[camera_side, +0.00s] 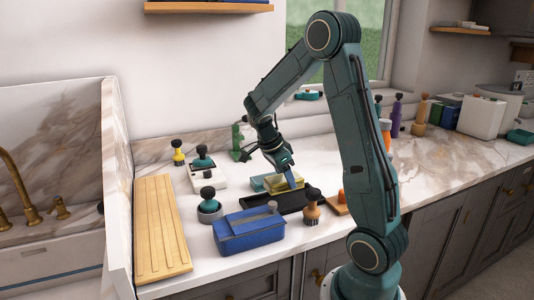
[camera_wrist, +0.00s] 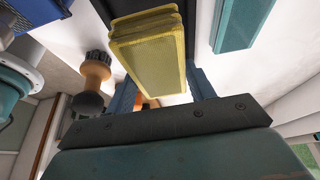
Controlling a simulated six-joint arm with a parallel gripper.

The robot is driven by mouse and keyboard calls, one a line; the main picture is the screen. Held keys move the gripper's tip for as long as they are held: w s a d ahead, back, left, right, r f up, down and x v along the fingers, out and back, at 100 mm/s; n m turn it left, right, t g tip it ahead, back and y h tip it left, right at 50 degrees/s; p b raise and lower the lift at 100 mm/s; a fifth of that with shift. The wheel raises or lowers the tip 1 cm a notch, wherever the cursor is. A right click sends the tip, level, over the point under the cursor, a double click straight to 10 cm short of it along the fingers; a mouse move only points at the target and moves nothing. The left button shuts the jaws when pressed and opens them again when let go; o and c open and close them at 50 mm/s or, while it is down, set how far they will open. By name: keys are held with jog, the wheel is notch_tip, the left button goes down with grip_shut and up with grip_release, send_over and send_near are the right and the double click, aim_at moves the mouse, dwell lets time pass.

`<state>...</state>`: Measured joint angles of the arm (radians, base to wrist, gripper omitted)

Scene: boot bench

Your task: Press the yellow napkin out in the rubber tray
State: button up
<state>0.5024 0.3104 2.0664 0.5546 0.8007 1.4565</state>
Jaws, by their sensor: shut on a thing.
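The yellow napkin (camera_wrist: 152,62) looks like a folded, block-shaped pad with a woven face. My gripper (camera_wrist: 162,92) is shut on it, with one finger on each side. In the side view the napkin (camera_side: 282,184) shows at the tip of my gripper (camera_side: 291,181), at the back edge of the black rubber tray (camera_side: 262,209). The tray also shows as a dark strip behind the napkin in the wrist view (camera_wrist: 186,38). I cannot tell whether the napkin touches the tray. Part of the tray is hidden behind a brush and the blue box.
A teal block (camera_side: 257,183) lies just left of the napkin. A blue box (camera_side: 248,231) and a wooden-handled brush (camera_side: 312,207) stand in front of the tray.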

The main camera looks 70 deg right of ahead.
aim_at(285, 187)
jog(key=shift+f, duration=2)
jog(key=shift+f, duration=0.6)
jog(key=o, duration=1.1)
jog(key=v, duration=1.3)
jog(key=shift+w+a+r, duration=0.1)
jog(key=shift+w+r, duration=0.05)
jog(key=shift+r, duration=0.25)
jog(key=shift+a, duration=0.1)
